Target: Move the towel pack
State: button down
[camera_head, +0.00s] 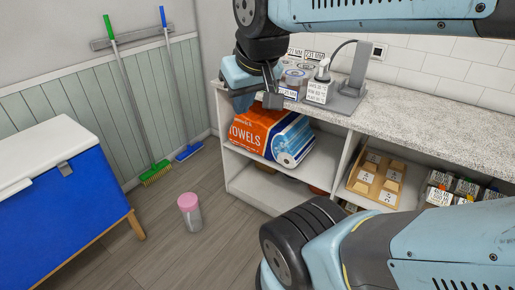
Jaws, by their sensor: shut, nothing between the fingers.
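The towel pack (262,128) is orange and white with the word TOWELS and a blue-and-white end. It lies, slightly tilted, on the upper shelf of the open unit, under the counter. My gripper (270,99) is at the counter's front edge, above the pack in the picture. It is shut and empty. The arm covers part of the counter behind it. I cannot tell how far the fingers are from the pack.
The speckled counter (420,92) holds cans (296,76), a grey stand (348,90) and labelled boxes. A wooden tray (376,196) sits in the right bay. A blue chest (65,205) is at left, with brooms behind.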

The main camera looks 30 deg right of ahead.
aim_at(285, 137)
jog(key=u, duration=0.2)
jog(key=i, duration=0.85)
jog(key=z, duration=0.1)
